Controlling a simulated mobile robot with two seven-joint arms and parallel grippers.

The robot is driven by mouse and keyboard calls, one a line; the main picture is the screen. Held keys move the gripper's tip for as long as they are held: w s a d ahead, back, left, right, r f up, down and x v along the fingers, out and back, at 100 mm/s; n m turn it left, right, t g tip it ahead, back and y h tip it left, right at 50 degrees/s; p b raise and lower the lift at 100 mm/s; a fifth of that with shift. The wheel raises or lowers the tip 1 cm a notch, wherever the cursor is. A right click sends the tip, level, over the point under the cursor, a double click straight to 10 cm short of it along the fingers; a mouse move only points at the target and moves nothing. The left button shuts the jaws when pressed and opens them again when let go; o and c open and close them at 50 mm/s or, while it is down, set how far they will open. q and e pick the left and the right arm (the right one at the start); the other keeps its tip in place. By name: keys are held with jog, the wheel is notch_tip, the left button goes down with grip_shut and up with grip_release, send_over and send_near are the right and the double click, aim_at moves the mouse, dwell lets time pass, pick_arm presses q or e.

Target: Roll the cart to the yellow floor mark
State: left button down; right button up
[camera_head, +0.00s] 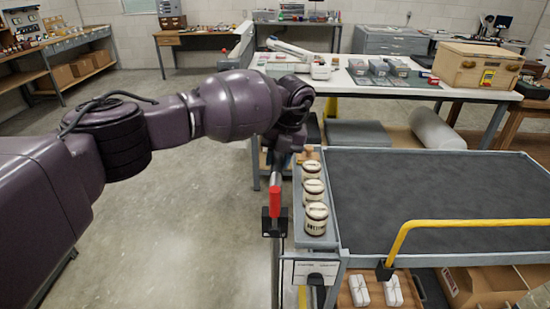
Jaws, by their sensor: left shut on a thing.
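The cart (345,253) stands at the right of the view. It has a dark grey top mat (430,190) and a yellow bar (470,223) along its near side. My left gripper (284,160) is at the cart's far left edge, pointing down and shut on part of the cart there; its own wrist hides most of the grip. I cannot make out a yellow mark on the floor. My right gripper is out of view.
A white worktable (345,88) stands just beyond. The concrete floor (185,225) at left is clear.

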pick_arm(q)
jog(key=c, duration=0.8)
grip_release()
jog(key=shift+d, duration=0.2)
notch_tip(320, 180, up, 11)
jog(key=d, duration=0.2)
jog(key=shift+f, duration=0.15)
jog(key=shift+s, duration=0.1)
